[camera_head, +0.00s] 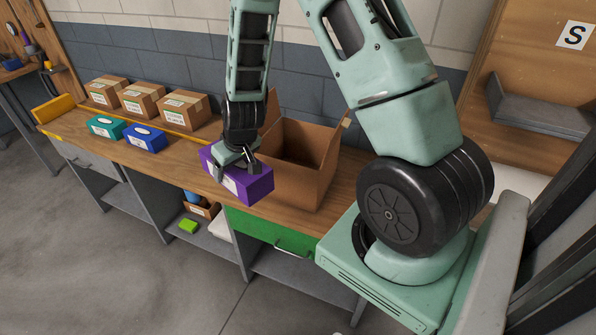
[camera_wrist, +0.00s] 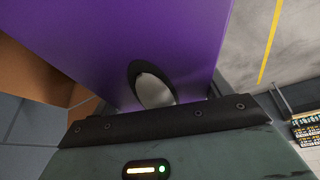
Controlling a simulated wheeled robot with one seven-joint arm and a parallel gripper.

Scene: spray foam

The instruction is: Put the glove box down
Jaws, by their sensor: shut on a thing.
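The glove box in my gripper is a purple carton (camera_head: 255,187) with a pale label, near the front edge of the workbench (camera_head: 180,160). My gripper (camera_head: 243,163) is shut on it from above. In the wrist view the purple box (camera_wrist: 190,45) fills the upper middle, with its dark-rimmed oval opening towards the camera. I cannot tell whether its underside touches the bench. A teal glove box (camera_head: 104,127) and a blue glove box (camera_head: 144,138) stand on the bench to the left.
An open cardboard box (camera_head: 300,175) stands just right of the purple box. Several closed cartons (camera_head: 140,101) line the back left. A yellow bin (camera_head: 54,108) is at the far left end. Bare benchtop lies between the blue box and the purple box.

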